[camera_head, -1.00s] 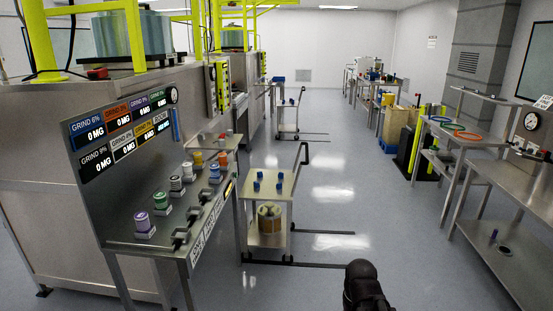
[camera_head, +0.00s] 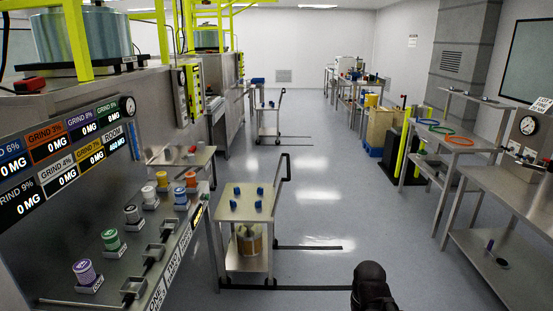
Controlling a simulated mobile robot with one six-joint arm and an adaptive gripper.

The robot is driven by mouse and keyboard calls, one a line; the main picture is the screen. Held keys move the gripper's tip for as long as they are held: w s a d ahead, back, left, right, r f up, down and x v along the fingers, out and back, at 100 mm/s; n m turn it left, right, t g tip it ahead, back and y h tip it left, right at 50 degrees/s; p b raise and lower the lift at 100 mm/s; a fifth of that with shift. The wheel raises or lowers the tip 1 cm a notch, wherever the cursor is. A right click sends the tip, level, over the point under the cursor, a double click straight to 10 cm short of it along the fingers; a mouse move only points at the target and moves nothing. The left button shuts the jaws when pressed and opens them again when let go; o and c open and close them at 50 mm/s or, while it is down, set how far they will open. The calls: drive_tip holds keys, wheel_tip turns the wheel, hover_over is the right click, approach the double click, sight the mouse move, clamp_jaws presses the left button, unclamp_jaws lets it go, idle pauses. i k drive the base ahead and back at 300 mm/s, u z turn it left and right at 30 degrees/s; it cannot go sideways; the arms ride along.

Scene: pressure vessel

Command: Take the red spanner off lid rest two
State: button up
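I cannot make out a red spanner or a lid rest two anywhere in the head view. A dark rounded part of my arm (camera_head: 371,287) shows at the bottom, right of centre. Its fingers cannot be seen, so I cannot tell how my gripper stands. A small red object (camera_head: 29,85) lies on top of the steel cabinet at the left, too small to name for sure.
A steel bench with coloured jars (camera_head: 83,271) and a GRIND display board (camera_head: 60,152) stands at left. A cart (camera_head: 228,216) with blue items stands ahead. Steel tables (camera_head: 517,190) line the right, one with coloured rings (camera_head: 450,139). The middle floor is clear.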

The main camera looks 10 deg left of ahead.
sight(191, 150)
drive_tip(key=i, duration=1.5)
drive_tip(key=u, duration=0.3)
drive_tip(key=i, duration=0.75)
drive_tip(key=u, duration=0.4)
drive_tip(key=i, duration=0.95)
drive_tip(key=u, duration=0.2)
